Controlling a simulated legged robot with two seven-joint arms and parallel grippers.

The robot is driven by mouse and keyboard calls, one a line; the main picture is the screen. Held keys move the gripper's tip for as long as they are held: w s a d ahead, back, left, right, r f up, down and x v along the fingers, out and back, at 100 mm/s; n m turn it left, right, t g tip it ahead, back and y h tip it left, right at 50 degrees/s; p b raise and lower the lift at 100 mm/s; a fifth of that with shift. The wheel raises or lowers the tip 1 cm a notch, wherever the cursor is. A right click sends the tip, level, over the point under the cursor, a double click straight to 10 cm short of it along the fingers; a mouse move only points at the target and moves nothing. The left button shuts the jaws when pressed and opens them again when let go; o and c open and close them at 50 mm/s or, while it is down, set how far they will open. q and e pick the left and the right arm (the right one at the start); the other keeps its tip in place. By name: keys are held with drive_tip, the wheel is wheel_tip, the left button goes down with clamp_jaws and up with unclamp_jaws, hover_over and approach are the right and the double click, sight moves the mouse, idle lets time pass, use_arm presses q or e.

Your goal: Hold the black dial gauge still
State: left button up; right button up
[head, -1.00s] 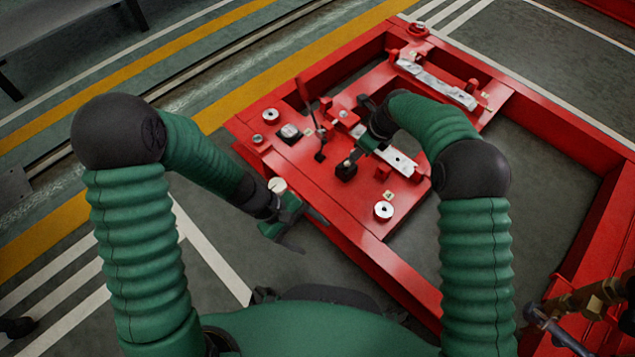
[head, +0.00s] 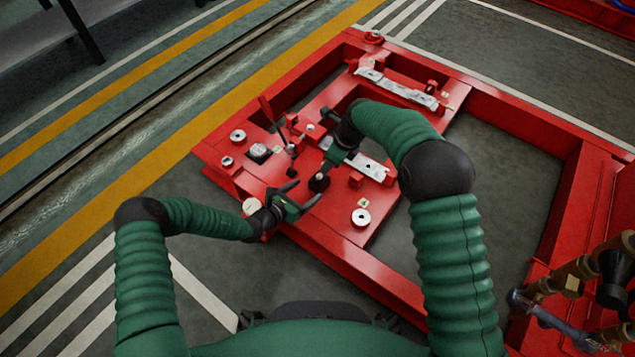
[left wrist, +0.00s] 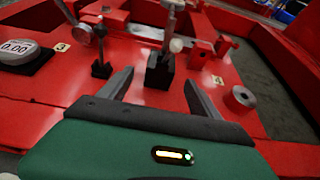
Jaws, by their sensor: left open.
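The black dial gauge appears to be the small black block with a thin post (head: 319,183) on the red plate. It also shows in the left wrist view (left wrist: 160,70), upright, beyond and between my finger lines. Its dial face is not clear. My left gripper (head: 308,192) is open, its fingers pointing at the block from the near side.
A white readout marked 0.00 (left wrist: 17,50) sits on a black base at left. A thin dark stand (left wrist: 101,68) rises beside the block. A silver ring (head: 361,217) lies to the right. The red frame edge (head: 330,245) runs along the near side.

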use_arm(q)
drive_tip(key=x, duration=0.9)
drive_tip(key=shift+w+d+f, duration=0.1)
clamp_jaws()
drive_tip(key=shift+c, duration=1.2)
unclamp_jaws()
clamp_jaws()
